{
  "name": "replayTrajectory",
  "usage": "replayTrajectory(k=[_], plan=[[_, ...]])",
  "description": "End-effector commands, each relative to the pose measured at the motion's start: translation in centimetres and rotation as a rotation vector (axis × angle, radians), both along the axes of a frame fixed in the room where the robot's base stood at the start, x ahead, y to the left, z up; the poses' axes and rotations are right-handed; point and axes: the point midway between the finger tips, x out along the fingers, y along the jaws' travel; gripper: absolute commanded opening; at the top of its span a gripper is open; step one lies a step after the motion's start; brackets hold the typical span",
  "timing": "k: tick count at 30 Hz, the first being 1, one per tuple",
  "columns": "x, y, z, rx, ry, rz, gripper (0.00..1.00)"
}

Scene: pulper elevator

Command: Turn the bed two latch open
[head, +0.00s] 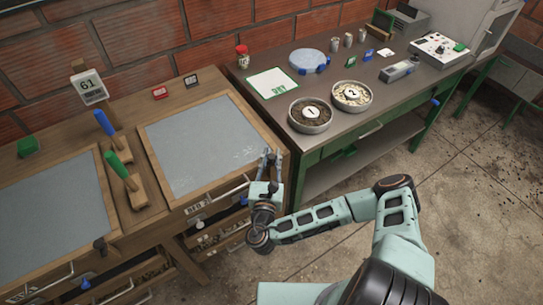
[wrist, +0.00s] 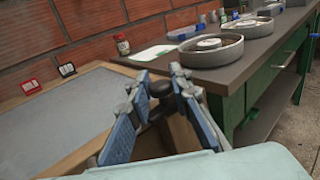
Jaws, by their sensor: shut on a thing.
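The right-hand bed (head: 200,145) is a grey panel in a wooden frame; its corner also shows in the wrist view (wrist: 60,125). My gripper (head: 272,158) is at this bed's front right corner, beside the green bench. In the wrist view my gripper (wrist: 160,82) has its two fingers closed around a small dark rounded knob, the bed two latch (wrist: 160,89). The fingers hide part of the latch, and I cannot tell how far it is turned. A similar dark latch (head: 100,246) is on the left-hand bed (head: 50,225).
The green bench (head: 320,146) close to my gripper's right carries bowls marked 1 (head: 310,114) and 2 (head: 351,95). Open floor (head: 480,190) lies at the right.

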Motion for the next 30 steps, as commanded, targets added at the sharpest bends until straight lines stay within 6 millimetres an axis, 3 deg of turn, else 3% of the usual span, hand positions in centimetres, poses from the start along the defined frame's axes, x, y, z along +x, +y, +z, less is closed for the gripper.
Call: replayTrajectory(k=[4,5,9,20,30], plan=[[0.1,0.0,0.1,0.002,-0.002,0.001,0.0],[0.1,0.0,0.1,0.002,-0.003,0.001,0.22],[0.1,0.0,0.1,0.001,-0.002,0.001,0.35],[0.1,0.0,0.9,0.002,-0.002,0.001,0.35],[0.1,0.0,7.1,0.003,-0.003,0.001,0.35]])
